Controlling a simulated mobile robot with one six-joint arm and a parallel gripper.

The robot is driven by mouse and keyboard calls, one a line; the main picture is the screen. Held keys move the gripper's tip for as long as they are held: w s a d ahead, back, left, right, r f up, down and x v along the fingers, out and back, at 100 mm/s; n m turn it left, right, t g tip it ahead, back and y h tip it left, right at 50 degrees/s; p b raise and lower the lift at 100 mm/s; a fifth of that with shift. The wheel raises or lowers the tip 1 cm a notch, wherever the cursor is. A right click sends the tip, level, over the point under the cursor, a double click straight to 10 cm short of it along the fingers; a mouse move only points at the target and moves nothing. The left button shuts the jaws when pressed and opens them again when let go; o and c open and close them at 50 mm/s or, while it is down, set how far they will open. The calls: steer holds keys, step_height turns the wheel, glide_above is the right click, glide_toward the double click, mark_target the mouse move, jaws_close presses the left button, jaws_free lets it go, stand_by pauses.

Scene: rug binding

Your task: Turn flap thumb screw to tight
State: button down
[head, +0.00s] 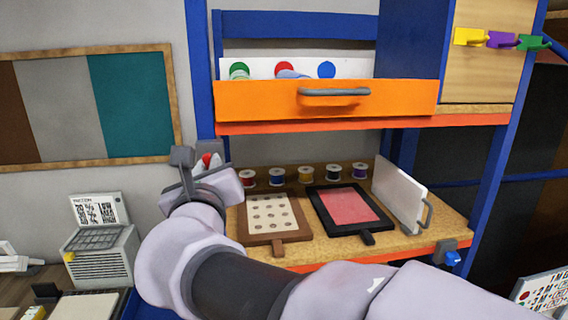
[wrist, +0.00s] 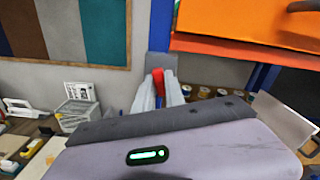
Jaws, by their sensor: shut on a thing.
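My gripper (head: 200,162) is at the left end of the shelf unit, by its blue post. In the wrist view its two pale fingers (wrist: 159,93) are closed on a red upright piece (wrist: 158,80), which looks like the flap thumb screw. A bit of the red piece also shows between the fingers in the head view (head: 208,159). A grey plate (wrist: 158,64) stands right behind it. The fingers hide most of the red piece, so I cannot read how far it is turned.
An orange drawer (head: 270,103) with a grey handle is above right. The lower shelf holds a brown dotted board (head: 247,220), a black-framed red board (head: 321,210), a white upright panel (head: 398,192) and several spools. A grey box (head: 100,262) stands at the left.

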steer(key=shift+f+b, duration=0.1)
steer(key=shift+b, duration=0.25)
steer(key=m+b, duration=2)
steer(key=m, duration=0.1)
steer(key=shift+d+m, duration=0.1)
steer(key=shift+m, duration=0.2)
stand_by(0.4)
steer(key=c, duration=1.4)
jaws_free()
steer(key=shift+d+m, duration=0.1)
steer(key=shift+m, duration=0.2)
